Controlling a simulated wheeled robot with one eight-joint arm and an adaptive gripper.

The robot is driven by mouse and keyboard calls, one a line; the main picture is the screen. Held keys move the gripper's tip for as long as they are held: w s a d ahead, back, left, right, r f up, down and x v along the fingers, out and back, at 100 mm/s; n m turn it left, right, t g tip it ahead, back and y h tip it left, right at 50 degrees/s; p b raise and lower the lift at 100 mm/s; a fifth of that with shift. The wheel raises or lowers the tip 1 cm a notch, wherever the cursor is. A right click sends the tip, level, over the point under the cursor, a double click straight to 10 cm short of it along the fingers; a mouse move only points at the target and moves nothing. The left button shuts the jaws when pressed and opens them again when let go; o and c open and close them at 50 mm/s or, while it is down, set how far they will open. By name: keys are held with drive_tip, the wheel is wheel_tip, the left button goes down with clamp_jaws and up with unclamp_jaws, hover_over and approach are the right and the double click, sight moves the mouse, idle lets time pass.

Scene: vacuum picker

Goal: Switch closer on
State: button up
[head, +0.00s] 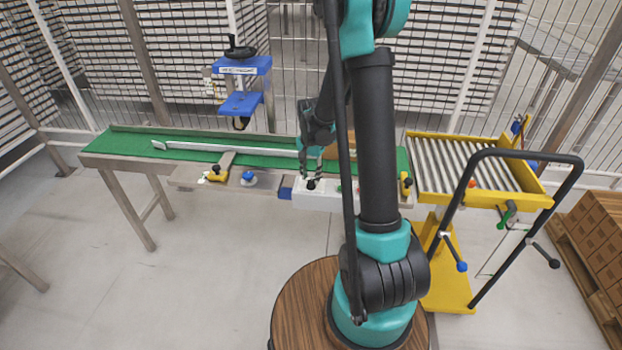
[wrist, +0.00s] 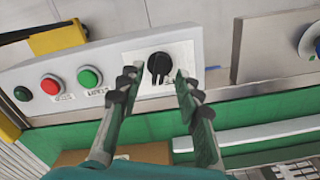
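The closer switch looks to be the black rotary knob (wrist: 158,66) on a white label of the white control box (wrist: 205,42). In the head view the box (head: 328,202) is on the front side of the green conveyor, with the knob (head: 311,184) on it. My gripper (wrist: 156,76) is open, its two fingertips on either side of the knob with a small gap showing on each. I cannot tell how far above the panel the tips are. In the head view my gripper (head: 311,173) is just above the knob. The switch's exact setting is hard to read.
Beside the knob are a green button (wrist: 89,77), a red button (wrist: 51,86) and a dark green lamp (wrist: 22,93). The green conveyor (head: 120,143) runs behind. A blue knob (head: 248,178) lies left, a yellow roller table (head: 480,165) right.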

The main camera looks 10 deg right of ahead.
sight(311, 181)
wheel_tip(311, 181, up, 10)
idle(0.4)
drive_tip(key=s+d+f+n+t, duration=0.1)
drive_tip(key=s+n, duration=0.3)
drive_tip(key=s, duration=0.7)
drive_tip(key=s+d+f+n+t, duration=0.1)
drive_tip(key=s+d+n+t, duration=0.2)
drive_tip(key=s, duration=0.8)
drive_tip(key=shift+s+f+n, duration=0.2)
drive_tip(key=shift+f+n, duration=0.2)
drive_tip(key=shift+n, duration=0.2)
